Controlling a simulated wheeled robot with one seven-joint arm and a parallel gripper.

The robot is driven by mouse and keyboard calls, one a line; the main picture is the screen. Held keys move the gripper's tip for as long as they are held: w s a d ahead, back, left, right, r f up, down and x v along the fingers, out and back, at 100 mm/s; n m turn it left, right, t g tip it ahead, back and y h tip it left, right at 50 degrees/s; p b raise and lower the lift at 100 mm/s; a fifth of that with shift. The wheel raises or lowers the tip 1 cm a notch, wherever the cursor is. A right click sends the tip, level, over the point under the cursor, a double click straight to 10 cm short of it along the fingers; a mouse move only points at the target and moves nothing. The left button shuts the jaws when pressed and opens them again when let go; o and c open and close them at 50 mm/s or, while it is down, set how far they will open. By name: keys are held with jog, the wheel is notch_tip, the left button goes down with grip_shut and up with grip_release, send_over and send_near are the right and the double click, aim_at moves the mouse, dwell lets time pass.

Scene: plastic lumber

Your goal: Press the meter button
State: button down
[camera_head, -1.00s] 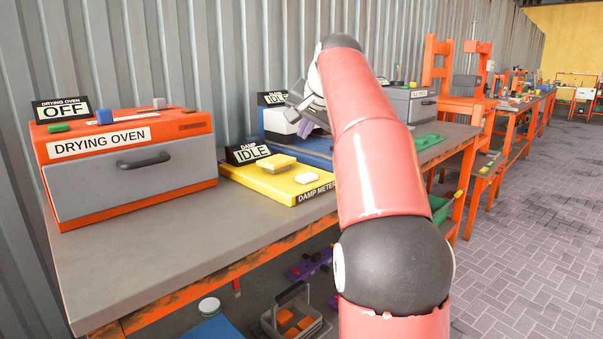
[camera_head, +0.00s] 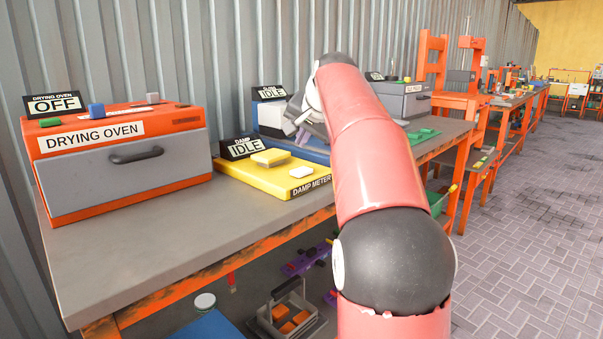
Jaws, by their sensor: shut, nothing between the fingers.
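The damp meter (camera_head: 262,182) is a flat yellow unit on the grey bench, with its name on the front edge. A yellow block with a pale lower layer (camera_head: 270,158) lies on its top. A small white button-like piece (camera_head: 302,171) sits near its front right. A sign reading "DAMP IDLE" (camera_head: 241,149) stands at its back. My gripper (camera_head: 301,135) is at the end of my red arm, above and behind the right part of the meter, apart from the white piece. My arm partly hides it. Its fingers look close together and hold nothing visible.
An orange and grey drying oven (camera_head: 125,163), marked OFF, stands left of the meter. A blue and white unit with another IDLE sign (camera_head: 270,93) stands behind. The bench front (camera_head: 150,255) is clear. A grey box (camera_head: 405,100) and green pieces lie beyond my arm.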

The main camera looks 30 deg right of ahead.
aim_at(303, 171)
jog(key=shift+f+b, duration=1.2)
jog(key=shift+f, duration=0.95)
jog(key=shift+f, duration=0.1)
jog(key=shift+f, duration=0.3)
jog(key=shift+f+b, duration=0.55)
dwell(0.9)
jog(key=shift+r, duration=0.1)
jog(key=shift+r+p, duration=0.85)
jog(key=shift+p, duration=0.2)
jog(key=shift+r, duration=0.1)
